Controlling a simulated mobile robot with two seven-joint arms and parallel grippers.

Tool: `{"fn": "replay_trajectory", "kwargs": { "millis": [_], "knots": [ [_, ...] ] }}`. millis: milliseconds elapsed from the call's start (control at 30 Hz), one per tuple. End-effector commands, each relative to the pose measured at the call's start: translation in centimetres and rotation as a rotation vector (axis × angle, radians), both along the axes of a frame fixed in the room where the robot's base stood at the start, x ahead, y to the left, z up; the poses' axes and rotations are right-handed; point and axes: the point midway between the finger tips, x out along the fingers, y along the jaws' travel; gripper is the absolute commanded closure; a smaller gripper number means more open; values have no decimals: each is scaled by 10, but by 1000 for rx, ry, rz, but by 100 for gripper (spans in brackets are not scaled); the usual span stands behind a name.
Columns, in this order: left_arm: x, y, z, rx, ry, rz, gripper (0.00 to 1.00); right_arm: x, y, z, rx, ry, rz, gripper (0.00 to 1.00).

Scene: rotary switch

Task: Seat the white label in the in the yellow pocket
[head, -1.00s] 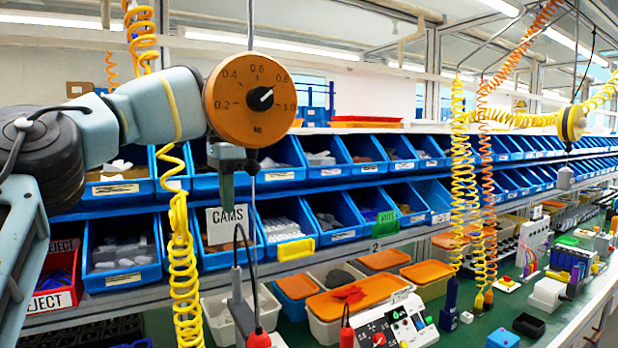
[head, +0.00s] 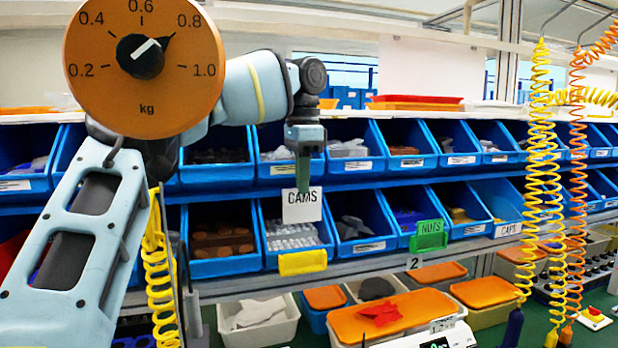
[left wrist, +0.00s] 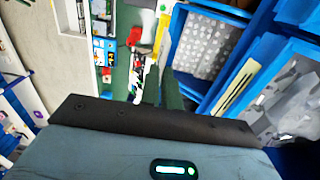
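The yellow pocket (head: 302,263) is on the front lip of a blue bin holding small white parts (head: 290,236). In the head view the label appears straight above the pocket, with a gap between them; the depth between them is hard to judge. The left wrist view shows the gripper's fingers (left wrist: 153,88), but I cannot make out the label clearly there. My right gripper is not in view.
An orange scale dial (head: 145,68) covers the upper left. Yellow coiled hoses (head: 541,170) hang at the right. Lidded tubs (head: 390,320) stand below the shelf.

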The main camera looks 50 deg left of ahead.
Motion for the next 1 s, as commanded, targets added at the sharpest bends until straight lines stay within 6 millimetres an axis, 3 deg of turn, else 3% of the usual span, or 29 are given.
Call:
{"fn": "replay_trajectory", "kwargs": {
  "millis": [367, 1000],
  "knots": [
    [2, 0, -3, -2, 1, 1, 100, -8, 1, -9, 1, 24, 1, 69],
    [1, 0, -51, -2, -1, 0, 100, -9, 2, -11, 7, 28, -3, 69]
  ]
}}
